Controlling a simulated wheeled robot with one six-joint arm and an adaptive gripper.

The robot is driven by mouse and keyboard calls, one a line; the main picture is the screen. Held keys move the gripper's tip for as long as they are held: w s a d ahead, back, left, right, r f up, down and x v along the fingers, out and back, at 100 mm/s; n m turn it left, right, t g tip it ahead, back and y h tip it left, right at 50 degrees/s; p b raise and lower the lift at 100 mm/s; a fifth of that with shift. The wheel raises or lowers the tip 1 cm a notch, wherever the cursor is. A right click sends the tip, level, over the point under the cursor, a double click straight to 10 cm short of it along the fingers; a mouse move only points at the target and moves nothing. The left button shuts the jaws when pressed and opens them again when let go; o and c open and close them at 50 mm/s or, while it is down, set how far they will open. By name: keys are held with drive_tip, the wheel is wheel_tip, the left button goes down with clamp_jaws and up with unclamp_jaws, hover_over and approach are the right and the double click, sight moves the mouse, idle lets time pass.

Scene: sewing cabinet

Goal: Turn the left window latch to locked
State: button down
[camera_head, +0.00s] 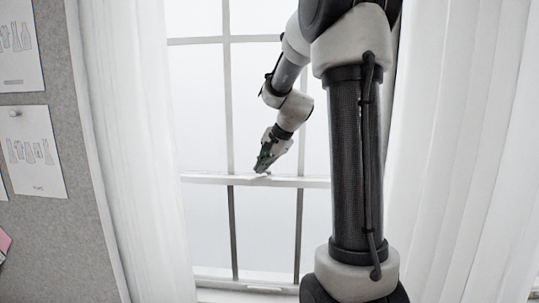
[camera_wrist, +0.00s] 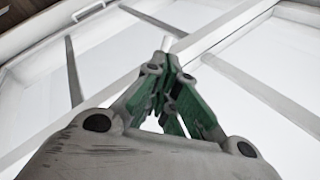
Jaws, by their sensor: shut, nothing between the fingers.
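My gripper (camera_head: 263,166) is shut and empty, with its tip down at the window's middle rail (camera_head: 305,183). In the wrist view the green-padded fingers (camera_wrist: 165,65) meet together and point toward the rail (camera_wrist: 228,25). A small pale piece (camera_wrist: 168,43) shows just beyond the fingertips and may be the left window latch. I cannot tell whether the fingers touch it, or which way it is turned. In the head view the gripper covers most of that spot.
White curtains hang left (camera_head: 140,150) and right (camera_head: 450,150) of the window. A grey pinboard (camera_head: 85,150) with pattern sheets (camera_head: 35,152) is at the far left. Thin bars divide the bright panes. My arm hides the window's right part.

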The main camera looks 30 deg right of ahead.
sight(255, 178)
drive_tip(key=x, duration=0.3)
drive_tip(key=shift+w+a+f, duration=0.1)
drive_tip(key=shift+w+f, duration=0.1)
drive_tip(key=shift+f, duration=0.1)
drive_tip(key=shift+w+a+f, duration=0.2)
drive_tip(key=shift+w+f, duration=0.05)
drive_tip(key=shift+w, duration=0.1)
drive_tip(key=shift+s+d+f, duration=0.1)
drive_tip(key=shift+s, duration=0.05)
